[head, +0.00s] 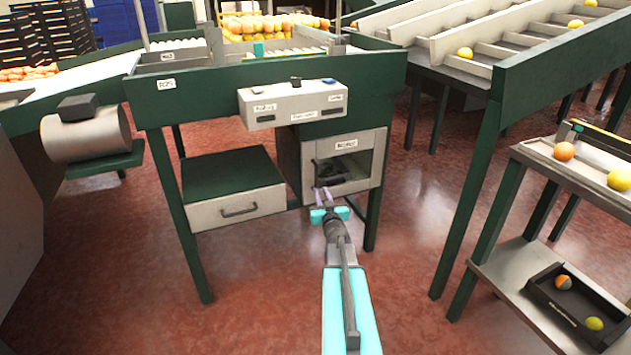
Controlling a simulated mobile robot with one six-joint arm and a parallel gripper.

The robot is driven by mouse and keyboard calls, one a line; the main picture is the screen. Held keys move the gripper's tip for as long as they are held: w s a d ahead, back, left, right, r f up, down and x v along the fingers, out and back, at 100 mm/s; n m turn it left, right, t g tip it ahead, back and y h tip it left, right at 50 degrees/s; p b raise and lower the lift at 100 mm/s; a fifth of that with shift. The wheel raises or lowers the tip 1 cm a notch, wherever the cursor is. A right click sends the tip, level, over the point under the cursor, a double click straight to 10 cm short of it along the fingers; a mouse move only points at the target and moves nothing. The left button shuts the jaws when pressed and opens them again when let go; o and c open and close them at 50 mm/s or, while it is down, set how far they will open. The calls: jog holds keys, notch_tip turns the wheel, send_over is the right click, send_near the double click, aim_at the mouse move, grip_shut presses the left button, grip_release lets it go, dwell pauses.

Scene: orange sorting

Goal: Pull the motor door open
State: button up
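The motor door (366,170) is a grey framed panel with a small label on top, on a dark box under the right side of the green table. Dark machine parts show through its opening. The door looks shut, though a small gap would be hard to see. The fingers stand a little apart. Whether they touch the door or hold a handle there is too small to tell.
A grey drawer (235,208) with a dark handle is left of the door. A control box (292,103) hangs on the table's front above. Green table legs (372,220) flank the space. A rack with a black tray (540,300) stands at right. Red floor in front is clear.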

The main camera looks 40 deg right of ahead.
aim_at(316, 180)
jog(key=shift+x, duration=5.15)
jog(key=shift+c, duration=0.2)
grip_shut()
jog(key=shift+a, duration=0.1)
